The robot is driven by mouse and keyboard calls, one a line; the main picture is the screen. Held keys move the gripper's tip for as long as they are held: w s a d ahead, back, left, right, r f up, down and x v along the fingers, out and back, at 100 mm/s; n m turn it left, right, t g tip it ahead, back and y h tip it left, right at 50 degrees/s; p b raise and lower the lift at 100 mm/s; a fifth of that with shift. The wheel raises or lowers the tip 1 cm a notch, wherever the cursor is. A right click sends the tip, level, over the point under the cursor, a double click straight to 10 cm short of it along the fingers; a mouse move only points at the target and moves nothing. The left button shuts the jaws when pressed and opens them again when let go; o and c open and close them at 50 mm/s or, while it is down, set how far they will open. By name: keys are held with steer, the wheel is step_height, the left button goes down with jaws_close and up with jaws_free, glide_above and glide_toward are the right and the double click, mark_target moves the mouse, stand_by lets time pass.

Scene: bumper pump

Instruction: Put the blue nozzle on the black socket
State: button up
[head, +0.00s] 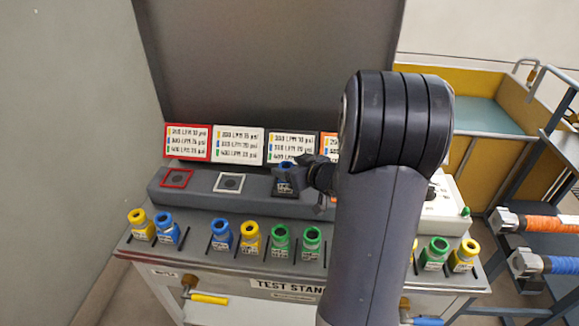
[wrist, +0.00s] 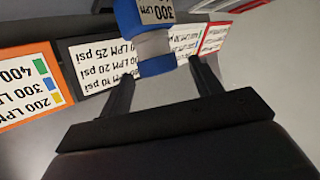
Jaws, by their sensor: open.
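A blue nozzle (head: 286,172) stands on the grey ledge at the third place from the left, in front of the black-framed label sign. The black socket under it is hidden by the nozzle and my gripper. In the wrist view the nozzle (wrist: 155,40) shows blue and grey bands and a "300 LPM" label. My gripper (head: 314,174) comes in from the right, close to the nozzle. In the wrist view its fingers (wrist: 162,72) are apart, with the nozzle's near end between or just beyond their tips and gaps on both sides. Exact contact cannot be told.
The red socket (head: 177,178) and white socket (head: 228,183) are bare to the left. Several yellow, blue and green nozzles stand in the front row, including a blue one (head: 221,235). Label signs (head: 238,144) stand behind the ledge. My arm hides the right middle.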

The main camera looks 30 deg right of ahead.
steer(key=p+v, duration=0.1)
steer(key=v, duration=1)
steer(key=shift+s+r, duration=0.15)
steer(key=shift+s, duration=0.1)
